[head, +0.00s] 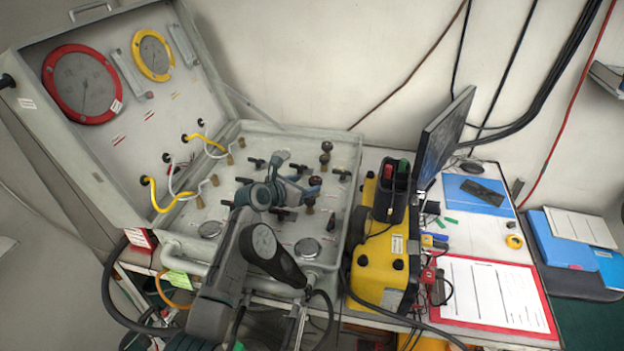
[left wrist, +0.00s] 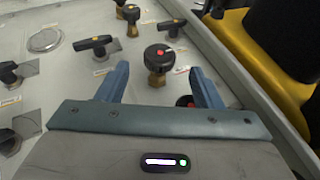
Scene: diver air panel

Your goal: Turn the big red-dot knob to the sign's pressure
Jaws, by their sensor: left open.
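The big black knob with a red dot (left wrist: 158,58) stands on a brass stem in the left wrist view. It lies ahead of and between my open blue fingers, with bare panel showing between it and each finger. In the head view my left gripper (head: 296,178) hangs over the right side of the panel, close to this knob (head: 316,181). A red-and-white sign (head: 140,238) is at the panel's left front edge; its writing is too small to read. The large red-rimmed gauge (head: 82,84) is in the lid; its reading is unclear. My right gripper is out of view.
Black T-handles (left wrist: 93,44) and other knobs (left wrist: 130,14) stand around the fingers. Another red-marked knob (left wrist: 185,101) is partly behind the right finger. A red-framed sheet (head: 487,294) lies farther right.

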